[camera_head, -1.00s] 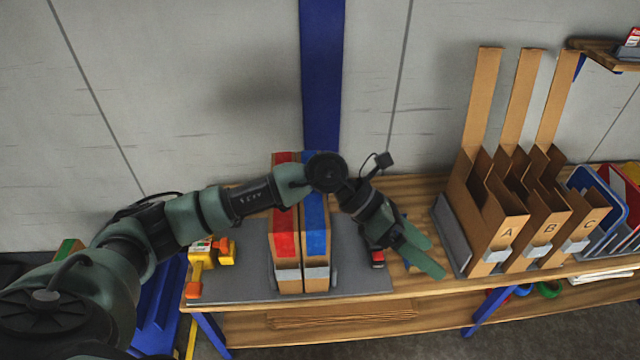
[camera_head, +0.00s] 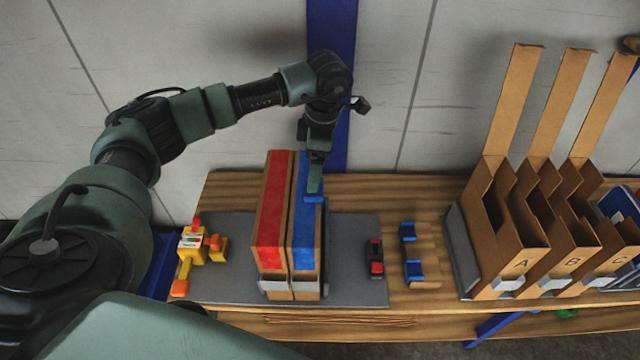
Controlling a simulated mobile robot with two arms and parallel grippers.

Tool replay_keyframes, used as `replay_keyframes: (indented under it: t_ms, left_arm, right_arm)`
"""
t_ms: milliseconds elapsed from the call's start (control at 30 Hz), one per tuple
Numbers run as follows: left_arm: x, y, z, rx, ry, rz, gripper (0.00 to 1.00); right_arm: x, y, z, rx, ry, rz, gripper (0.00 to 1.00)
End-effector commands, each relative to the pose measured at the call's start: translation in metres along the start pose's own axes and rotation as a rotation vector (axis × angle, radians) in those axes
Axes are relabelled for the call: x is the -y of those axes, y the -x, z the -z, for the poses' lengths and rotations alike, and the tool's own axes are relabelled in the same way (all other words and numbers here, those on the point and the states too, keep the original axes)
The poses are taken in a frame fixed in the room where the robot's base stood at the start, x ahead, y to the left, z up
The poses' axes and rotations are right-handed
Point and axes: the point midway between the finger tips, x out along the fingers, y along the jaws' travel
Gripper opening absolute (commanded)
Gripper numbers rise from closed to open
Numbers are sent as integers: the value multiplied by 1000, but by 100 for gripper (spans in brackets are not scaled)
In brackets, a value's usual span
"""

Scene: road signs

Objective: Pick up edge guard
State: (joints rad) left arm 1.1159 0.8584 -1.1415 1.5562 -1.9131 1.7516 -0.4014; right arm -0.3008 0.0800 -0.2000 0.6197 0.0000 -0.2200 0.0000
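My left gripper (camera_head: 314,181) points down over the back of the blue-topped box (camera_head: 304,232). I see its fingers edge-on, so their gap is hidden. A blue edge guard (camera_head: 313,199) lies right at the fingertips, on the box's upper edge; I cannot tell whether the fingers grip it. Two more blue edge guards, one farther back (camera_head: 408,232) and one nearer (camera_head: 414,270), sit on a small wooden holder (camera_head: 424,285) right of the grey mat. My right gripper is not in view.
A red-topped box (camera_head: 270,229) stands against the blue-topped one on the grey mat (camera_head: 349,287). A yellow-orange tool (camera_head: 193,249) is at left, a black-red item (camera_head: 375,260) at right. Cardboard bins A, B, C (camera_head: 514,269) stand farther right. A grey wall is behind.

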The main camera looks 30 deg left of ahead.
Motion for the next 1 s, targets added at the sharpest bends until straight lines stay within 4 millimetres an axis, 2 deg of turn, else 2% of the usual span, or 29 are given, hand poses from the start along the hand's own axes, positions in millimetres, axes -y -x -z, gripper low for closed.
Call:
replay_keyframes:
  t_ms: [167, 300, 400, 700, 767, 933, 967, 1000]
  left_arm:
    - [0, -17, -4, -1, -2, 3, 82]
    - [-1, -39, -9, -2, -1, 5, 82]
    - [-1, -53, -9, 0, -1, 4, 82]
    - [-2, -61, -10, 2, -1, 1, 82]
    - [-2, -61, -10, 2, -1, 1, 68]
    - [-2, -61, -10, 2, -1, 1, 21]
    - [-2, -61, -10, 2, -1, 1, 16]
    - [-2, -61, -10, 3, -1, 1, 16]
  right_arm:
    - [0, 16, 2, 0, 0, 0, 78]
    - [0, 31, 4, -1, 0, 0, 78]
    - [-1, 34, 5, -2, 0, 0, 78]
    - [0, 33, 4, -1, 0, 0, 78]
    - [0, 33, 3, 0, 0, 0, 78]
    - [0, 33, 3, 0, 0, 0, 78]
    - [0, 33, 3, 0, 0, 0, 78]
    - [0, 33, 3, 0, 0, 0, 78]
